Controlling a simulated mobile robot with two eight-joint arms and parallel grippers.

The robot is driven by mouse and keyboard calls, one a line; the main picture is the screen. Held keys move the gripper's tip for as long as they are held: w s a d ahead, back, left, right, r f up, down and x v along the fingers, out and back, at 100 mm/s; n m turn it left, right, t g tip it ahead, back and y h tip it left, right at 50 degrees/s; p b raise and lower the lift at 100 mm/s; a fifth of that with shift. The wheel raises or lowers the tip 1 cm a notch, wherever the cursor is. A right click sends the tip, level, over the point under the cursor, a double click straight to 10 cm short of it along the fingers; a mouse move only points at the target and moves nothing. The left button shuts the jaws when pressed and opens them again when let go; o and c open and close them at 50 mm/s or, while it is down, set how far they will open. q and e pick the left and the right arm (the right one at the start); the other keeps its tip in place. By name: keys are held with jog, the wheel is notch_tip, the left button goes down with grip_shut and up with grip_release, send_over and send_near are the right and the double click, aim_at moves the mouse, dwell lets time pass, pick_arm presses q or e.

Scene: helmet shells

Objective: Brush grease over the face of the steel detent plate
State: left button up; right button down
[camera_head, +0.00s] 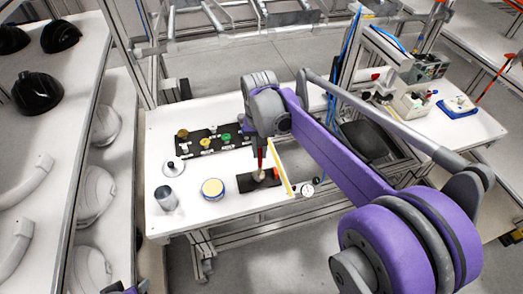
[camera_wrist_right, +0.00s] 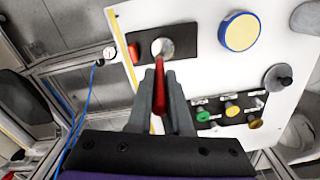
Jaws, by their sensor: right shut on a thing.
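My right gripper (camera_wrist_right: 160,82) is shut on a red-handled brush (camera_wrist_right: 159,92). The brush also shows in the head view (camera_head: 261,157), pointing down at the black base. The steel detent plate (camera_wrist_right: 162,47) appears to be the small round bright metal face on that black base (camera_wrist_right: 182,38); the base also shows in the head view (camera_head: 246,184). The brush's far end overlaps the plate's lower edge in the wrist view; I cannot tell if it touches. The bristles are not clear.
A round tin (camera_head: 212,188) with a yellow top and blue rim stands left of the base. A grey cylinder (camera_head: 166,197) is farther left. A black panel (camera_head: 190,151) with coloured knobs lies behind. An orange block (camera_wrist_right: 134,53) sits at the base's end beside a yellow strip (camera_head: 279,168).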

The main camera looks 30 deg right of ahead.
jog(key=shift+w+a, duration=0.15)
jog(key=shift+a, duration=0.05)
jog(key=shift+w+a, duration=0.15)
jog(key=shift+a, duration=0.1)
jog(key=shift+s+a, duration=0.3)
jog(key=shift+a, duration=0.3)
jog(key=shift+s+a, duration=0.15)
jog(key=shift+s, duration=0.2)
jog(key=shift+s, duration=0.35)
jog(key=shift+s+d, duration=0.45)
jog(key=shift+d, duration=0.15)
jog(key=shift+d, duration=0.15)
jog(key=shift+d, duration=0.3)
jog(key=shift+w+d+r, duration=0.1)
jog(key=shift+w+d, duration=0.1)
jog(key=shift+w, duration=0.1)
